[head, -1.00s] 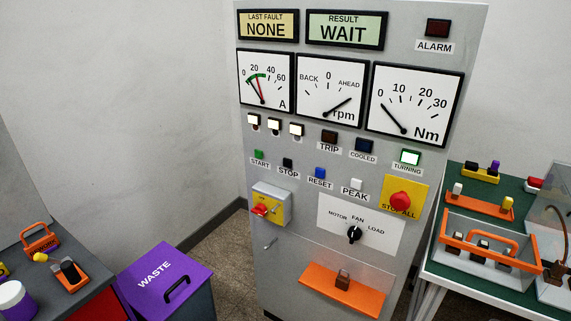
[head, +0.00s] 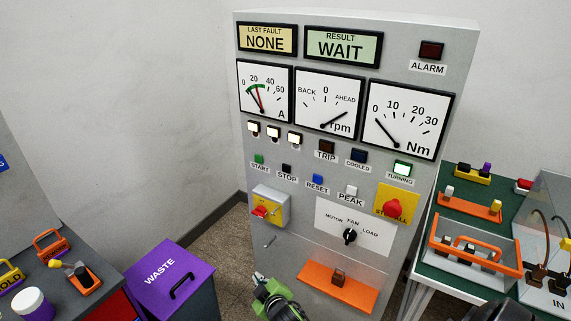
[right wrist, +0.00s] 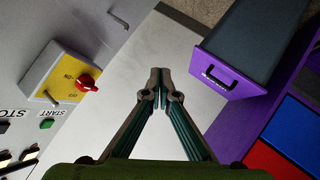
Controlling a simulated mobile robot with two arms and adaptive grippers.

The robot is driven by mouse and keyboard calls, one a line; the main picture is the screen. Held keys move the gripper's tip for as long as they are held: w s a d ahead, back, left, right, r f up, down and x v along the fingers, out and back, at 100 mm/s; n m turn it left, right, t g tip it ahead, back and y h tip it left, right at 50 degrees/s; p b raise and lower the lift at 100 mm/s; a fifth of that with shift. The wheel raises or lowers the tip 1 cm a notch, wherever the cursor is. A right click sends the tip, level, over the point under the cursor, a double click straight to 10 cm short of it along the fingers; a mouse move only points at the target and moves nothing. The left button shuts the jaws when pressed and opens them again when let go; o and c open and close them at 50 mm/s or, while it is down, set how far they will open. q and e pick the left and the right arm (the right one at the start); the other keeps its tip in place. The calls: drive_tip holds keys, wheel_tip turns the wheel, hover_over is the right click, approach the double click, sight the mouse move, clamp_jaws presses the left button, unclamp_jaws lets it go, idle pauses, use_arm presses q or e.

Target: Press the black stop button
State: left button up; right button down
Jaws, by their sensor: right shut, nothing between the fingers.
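The black stop button (head: 287,169) is on the grey cabinet front (head: 262,205), between the green start button (head: 259,159) and the blue reset button (head: 317,179), with a STOP label below it. My right gripper (head: 259,280) is at the bottom of the head view, low in front of the cabinet and well below the button. In the right wrist view its fingertips (right wrist: 160,77) meet, shut and empty. That view shows the green start button (right wrist: 46,123) and the STOP label (right wrist: 10,114) at the left edge. My left gripper is not in view.
A yellow switch box with a red knob (head: 260,211) sticks out below the buttons, and an orange shelf (head: 315,289) lower down. A purple waste bin (head: 150,264) stands left. A green-topped bench (head: 450,200) with orange holders stands right. The displays read NONE and WAIT.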

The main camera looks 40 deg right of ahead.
sight(286, 169)
drive_tip(key=w+d+r+t+h+p, duration=0.1)
drive_tip(key=w+d+r, duration=0.1)
drive_tip(key=r, duration=0.7)
drive_tip(key=w+d+r+t+h+p, duration=0.1)
drive_tip(key=w+d+r, duration=0.1)
drive_tip(key=r, duration=0.7)
drive_tip(key=w+d+r+t+h, duration=0.1)
drive_tip(key=w+d+r, duration=0.1)
drive_tip(key=r, duration=0.7)
drive_tip(key=shift+w+d+r+t+h+p, duration=0.3)
drive_tip(key=shift+w+d+t+h+p, duration=0.1)
drive_tip(key=shift+d, duration=0.5)
drive_tip(key=shift+w+d, duration=0.55)
drive_tip(key=shift+d, duration=0.8)
drive_tip(key=shift+w+d, duration=0.6)
drive_tip(key=shift+d, duration=0.75)
drive_tip(key=shift+w+d, duration=0.55)
drive_tip(key=shift+d, duration=0.8)
drive_tip(key=shift+d, duration=0.15)
drive_tip(key=shift+w+d, duration=0.15)
drive_tip(key=shift+d, duration=0.1)
